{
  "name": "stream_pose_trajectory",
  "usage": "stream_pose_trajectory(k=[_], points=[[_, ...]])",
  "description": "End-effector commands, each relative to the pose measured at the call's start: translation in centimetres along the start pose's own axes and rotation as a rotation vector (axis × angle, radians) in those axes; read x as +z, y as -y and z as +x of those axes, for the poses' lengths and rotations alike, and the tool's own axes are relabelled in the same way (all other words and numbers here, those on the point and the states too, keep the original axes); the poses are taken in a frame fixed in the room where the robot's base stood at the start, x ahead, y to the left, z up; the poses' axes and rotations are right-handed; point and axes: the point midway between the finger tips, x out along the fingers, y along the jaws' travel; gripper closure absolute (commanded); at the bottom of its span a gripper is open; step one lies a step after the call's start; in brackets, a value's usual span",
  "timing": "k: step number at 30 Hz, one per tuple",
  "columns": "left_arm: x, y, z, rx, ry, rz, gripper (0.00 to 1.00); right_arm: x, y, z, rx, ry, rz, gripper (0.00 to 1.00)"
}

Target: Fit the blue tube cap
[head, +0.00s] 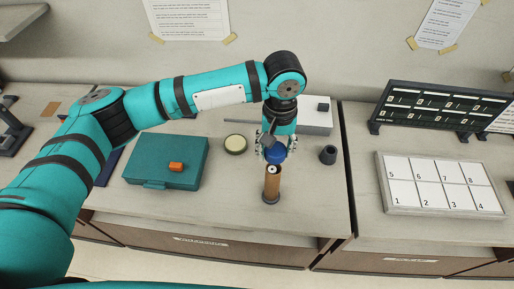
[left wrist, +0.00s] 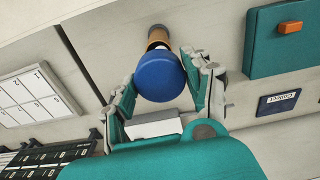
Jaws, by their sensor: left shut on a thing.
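The blue tube cap (head: 275,154) is between the fingers of my left gripper (head: 272,147), which is shut on it. In the left wrist view the round blue cap (left wrist: 160,77) fills the space between the fingers of the gripper (left wrist: 161,72). The brown tube (head: 271,186) stands upright on the counter, with a white top that has a dark centre. The cap is just above and slightly behind the tube's top in the head view, apparently apart from it. In the left wrist view the cap hides part of the tube (left wrist: 158,38). My right gripper is not in view.
A teal case (head: 140,165) with an orange block (head: 176,167) lies left of the tube. A round pale-topped tin (head: 235,144) and a dark cup (head: 328,154) stand nearby. A white box (head: 317,120) is behind. A numbered tray (head: 388,200) lies right, beyond a counter gap.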

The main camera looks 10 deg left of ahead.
Motion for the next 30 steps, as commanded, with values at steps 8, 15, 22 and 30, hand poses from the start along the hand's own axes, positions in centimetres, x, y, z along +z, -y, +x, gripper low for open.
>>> stream_pose_trajectory(k=[8,15,22,30], points=[[0.0,0.0,0.0,0.001,0.000,0.001,0.82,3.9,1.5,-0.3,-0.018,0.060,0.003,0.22],[0.1,0.0,-0.4,0.001,0.002,0.000,0.82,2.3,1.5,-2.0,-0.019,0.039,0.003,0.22],[0.1,0.0,2.8,0.000,0.002,0.000,0.82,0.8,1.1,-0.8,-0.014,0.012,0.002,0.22],[0.1,0.0,4.5,0.001,0.000,0.001,0.82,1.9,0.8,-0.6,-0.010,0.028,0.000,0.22]])
